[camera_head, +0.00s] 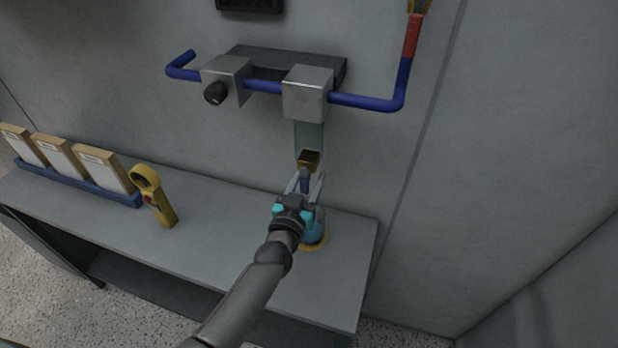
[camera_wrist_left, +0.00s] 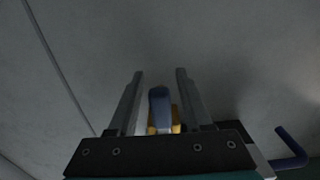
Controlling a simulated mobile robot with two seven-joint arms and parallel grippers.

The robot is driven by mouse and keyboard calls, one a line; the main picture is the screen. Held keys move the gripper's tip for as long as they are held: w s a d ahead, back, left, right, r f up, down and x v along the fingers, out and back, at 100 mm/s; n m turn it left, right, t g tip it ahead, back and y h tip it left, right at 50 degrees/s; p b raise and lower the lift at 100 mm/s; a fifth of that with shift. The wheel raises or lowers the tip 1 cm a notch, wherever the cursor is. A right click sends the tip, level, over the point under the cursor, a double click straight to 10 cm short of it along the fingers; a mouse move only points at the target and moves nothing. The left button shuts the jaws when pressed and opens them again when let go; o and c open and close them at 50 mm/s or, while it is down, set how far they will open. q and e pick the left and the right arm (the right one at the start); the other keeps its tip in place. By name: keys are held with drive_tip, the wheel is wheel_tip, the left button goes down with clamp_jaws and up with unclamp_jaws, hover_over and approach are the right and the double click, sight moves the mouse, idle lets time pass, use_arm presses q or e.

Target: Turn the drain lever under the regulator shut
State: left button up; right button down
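Two metal blocks sit on the blue wall pipe: a left one (camera_head: 228,80) with a black knob, and a right one (camera_head: 308,92). A greyish plate or bowl (camera_head: 309,133) hangs below the right block, with a brass drain body (camera_head: 308,158) at its lower end. The blue drain lever (camera_wrist_left: 159,103) points out from the brass toward my left gripper (camera_wrist_left: 158,75). That gripper (camera_head: 306,180) is open, one finger on each side of the lever, with a visible gap on both sides. My right gripper is out of view.
A grey bench (camera_head: 230,225) stands below. A teal container (camera_head: 316,234) on a yellow ring is partly hidden behind my gripper. A yellow handheld device (camera_head: 154,195) and a blue rack (camera_head: 85,183) with boxes stand at left. Wall space right of the pipe is clear.

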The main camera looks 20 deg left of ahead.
use_arm(q)
clamp_jaws()
idle(1.2)
